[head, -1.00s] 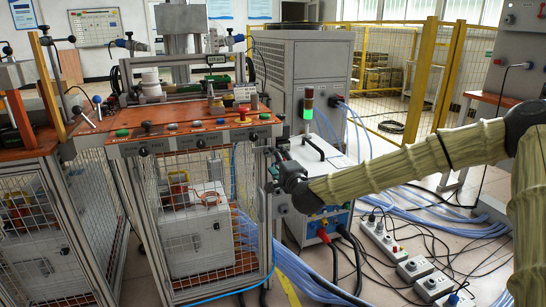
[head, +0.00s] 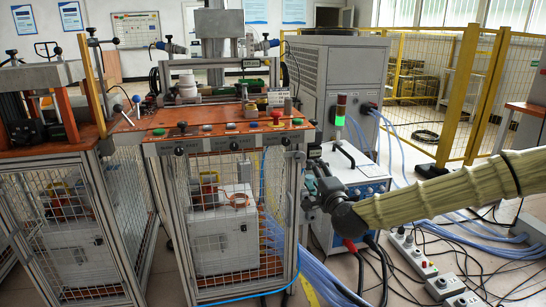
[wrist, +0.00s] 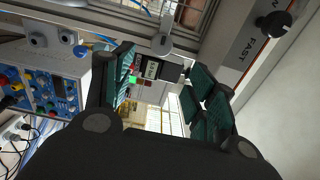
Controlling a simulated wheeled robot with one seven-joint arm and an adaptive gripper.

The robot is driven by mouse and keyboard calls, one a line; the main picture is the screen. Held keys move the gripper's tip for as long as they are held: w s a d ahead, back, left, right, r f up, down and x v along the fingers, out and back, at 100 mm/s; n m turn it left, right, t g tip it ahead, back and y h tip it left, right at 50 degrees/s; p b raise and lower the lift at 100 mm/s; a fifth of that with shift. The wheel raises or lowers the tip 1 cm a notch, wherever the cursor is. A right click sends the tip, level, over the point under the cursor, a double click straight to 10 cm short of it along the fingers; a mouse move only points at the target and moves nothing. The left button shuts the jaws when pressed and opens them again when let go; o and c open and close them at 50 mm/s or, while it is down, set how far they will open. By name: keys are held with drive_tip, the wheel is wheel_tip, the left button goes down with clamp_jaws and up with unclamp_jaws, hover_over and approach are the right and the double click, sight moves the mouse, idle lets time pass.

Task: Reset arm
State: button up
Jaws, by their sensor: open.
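My arm reaches in from the right edge of the head view, in a pale yellowish sleeve. My gripper (head: 316,186) is at its end, beside the right front leg of the induction heater bench (head: 160,147) and below the bench top's corner. In the wrist view my gripper (wrist: 158,92) shows two green ribbed finger pads spread apart with nothing between them. A dark block with a white label shows past the fingers. Whether the gripper touches the bench frame cannot be told.
Cables and power strips (head: 412,255) lie on the floor at right. A second bench (head: 60,150) stands at left, and a yellow fence (head: 462,95) at back right.

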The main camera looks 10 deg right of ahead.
drive_tip(key=s+a+f+n+g+y, duration=0.1)
drive_tip(key=s+a+f+n+g, duration=0.4)
drive_tip(key=f, duration=0.7)
drive_tip(key=s+a+f+n+g+y, duration=0.1)
drive_tip(key=s+a+f, duration=0.2)
drive_tip(key=s+f, duration=0.65)
drive_tip(key=s+a+f+n+g+y, duration=0.1)
drive_tip(key=s+a+f+n+g, duration=0.3)
drive_tip(key=f, duration=0.9)
drive_tip(key=s+d+f+n+g+h, duration=0.1)
drive_tip(key=s+f+n+g, duration=0.1)
drive_tip(key=s+f, duration=0.6)
drive_tip(key=s+d+f+n+g+h, duration=0.1)
drive_tip(key=s+f+n+g, duration=0.2)
drive_tip(key=s, duration=0.8)
drive_tip(key=s+d+f+n+g+h, duration=0.1)
drive_tip(key=s+d+f+g, duration=0.1)
drive_tip(key=s, duration=0.5)
drive_tip(key=s+d+f+n+g+h, duration=0.1)
drive_tip(key=s+d+f, duration=0.15)
drive_tip(key=s, duration=0.35)
wheel_tip(320, 180, up, 30)
drive_tip(key=p, duration=3)
drive_tip(key=shift+s, duration=0.15)
